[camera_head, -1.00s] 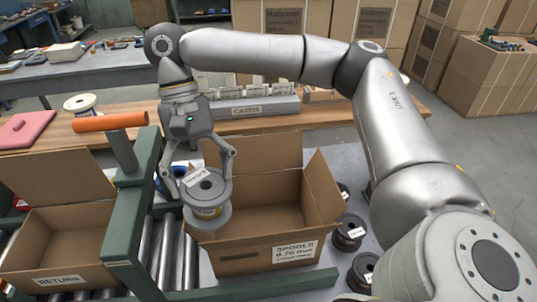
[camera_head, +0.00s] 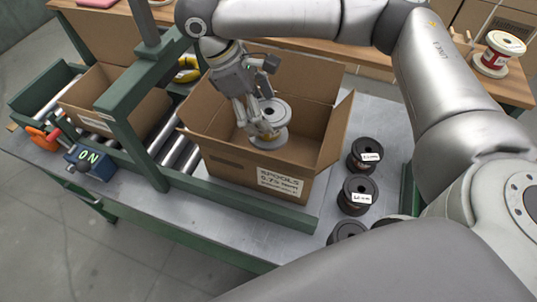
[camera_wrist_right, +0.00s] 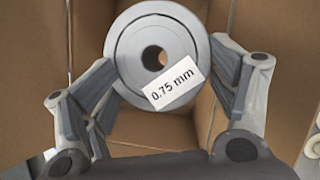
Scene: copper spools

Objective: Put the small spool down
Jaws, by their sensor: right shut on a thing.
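The small grey spool (camera_head: 275,109) has a white label reading "0.75 mm", which shows in the right wrist view (camera_wrist_right: 135,55). My right gripper (camera_head: 265,125) is shut on it, with one finger on each side in the right wrist view (camera_wrist_right: 167,75). The spool is upright within the open cardboard box (camera_head: 230,165) marked "SPOOLS 0.75 mm". I cannot tell whether its lower flange touches the box floor. My left gripper is out of view.
Several dark labelled spools (camera_head: 357,195) stand on the metal table right of the box. A green frame (camera_head: 135,105) and roller conveyor (camera_head: 180,150) lie to its left, with another carton (camera_head: 110,105) beyond. Box flaps stand up around the opening.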

